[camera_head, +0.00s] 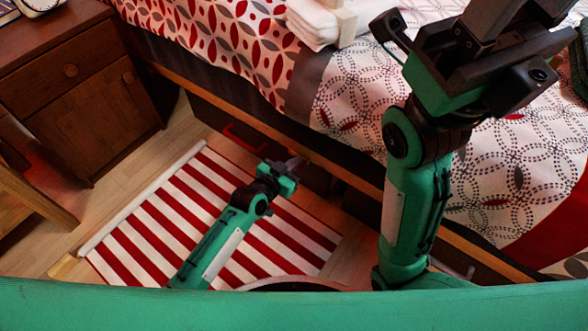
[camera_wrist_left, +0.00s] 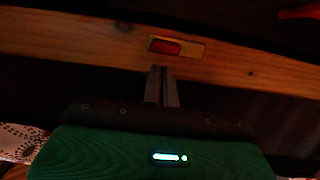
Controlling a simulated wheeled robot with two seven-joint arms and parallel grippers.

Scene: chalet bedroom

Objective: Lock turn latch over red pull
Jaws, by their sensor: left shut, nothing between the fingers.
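The red pull (camera_head: 245,138) is on the dark drawer front under the bed, left of my left gripper in the head view. A bit of red at the upper right of the left wrist view (camera_wrist_left: 299,12) looks like the same pull. A small red and yellowish piece, apparently the turn latch (camera_wrist_left: 178,47), sits on the wooden rail in the wrist view. My left gripper (camera_head: 296,162) is shut and empty; its fingertips (camera_wrist_left: 161,70) appear just below the latch, and I cannot tell if they touch it. My right arm rises over the bed; its fingertips are out of view.
The wooden bed rail (camera_head: 350,178) runs diagonally above the drawers. A red-and-white striped rug (camera_head: 150,232) lies on the floor under my left arm. A wooden nightstand (camera_head: 75,85) stands at the left. Folded white towels (camera_head: 312,25) lie on the bed.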

